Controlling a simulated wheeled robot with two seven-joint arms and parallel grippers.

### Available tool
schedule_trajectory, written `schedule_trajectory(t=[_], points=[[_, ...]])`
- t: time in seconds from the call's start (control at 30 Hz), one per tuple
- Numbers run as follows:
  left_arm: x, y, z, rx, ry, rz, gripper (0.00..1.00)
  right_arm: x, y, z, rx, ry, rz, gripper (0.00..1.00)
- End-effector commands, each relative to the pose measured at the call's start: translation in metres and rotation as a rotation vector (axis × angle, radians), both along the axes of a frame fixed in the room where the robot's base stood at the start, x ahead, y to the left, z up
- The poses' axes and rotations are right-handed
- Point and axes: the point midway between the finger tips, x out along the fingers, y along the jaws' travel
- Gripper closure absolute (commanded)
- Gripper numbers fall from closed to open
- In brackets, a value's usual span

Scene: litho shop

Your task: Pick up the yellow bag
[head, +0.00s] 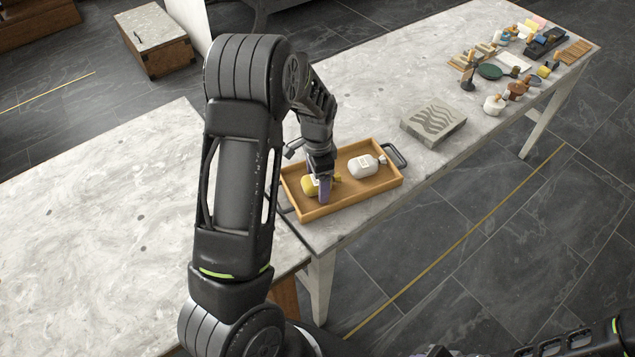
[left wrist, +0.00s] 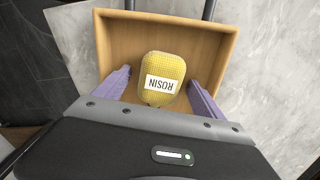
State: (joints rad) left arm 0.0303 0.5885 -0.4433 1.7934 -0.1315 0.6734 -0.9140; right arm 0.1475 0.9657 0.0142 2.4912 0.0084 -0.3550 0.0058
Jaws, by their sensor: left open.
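The yellow bag (head: 309,187) lies in a wooden tray (head: 345,207) on the marble-topped table. In the left wrist view the yellow bag (left wrist: 162,70) shows a white label reading ROSIN. My left gripper (head: 324,187) is over the tray, partly hiding the bag in the head view. In the left wrist view my left gripper (left wrist: 160,92) is open, its two purple fingers on either side of the bag's near end, with gaps between them and the bag. My right gripper is not clearly in view; only part of an arm shows at the lower right.
A white bag (head: 363,166) lies in the same tray, right of the yellow one. The tray has dark handles (head: 396,156). A grey patterned stone block (head: 433,122) sits beyond it. Several tools and bottles crowd the table's far end. Bare marble (head: 90,220) is at left.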

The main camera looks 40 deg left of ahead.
Motion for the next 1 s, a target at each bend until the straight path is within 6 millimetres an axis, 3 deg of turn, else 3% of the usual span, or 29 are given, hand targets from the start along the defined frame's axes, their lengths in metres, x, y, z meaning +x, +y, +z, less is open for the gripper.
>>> schedule_trajectory(t=[0.07, 0.9, 1.0], points=[[0.0000, 0.0000, 0.0001, 0.000, 0.000, 0.000, 0.20, 0.0001, -0.0001, 0.0001, 0.000, 0.000, 0.000, 0.68], [0.0000, 0.0000, 0.0001, 0.000, 0.000, 0.000, 0.88, 0.0001, 0.0000, 0.0001, 0.000, 0.000, 0.000, 0.68], [0.0001, 0.0000, 0.0003, 0.000, 0.000, 0.000, 0.88, 0.0001, 0.0000, 0.0001, 0.000, 0.000, 0.000, 0.68]])
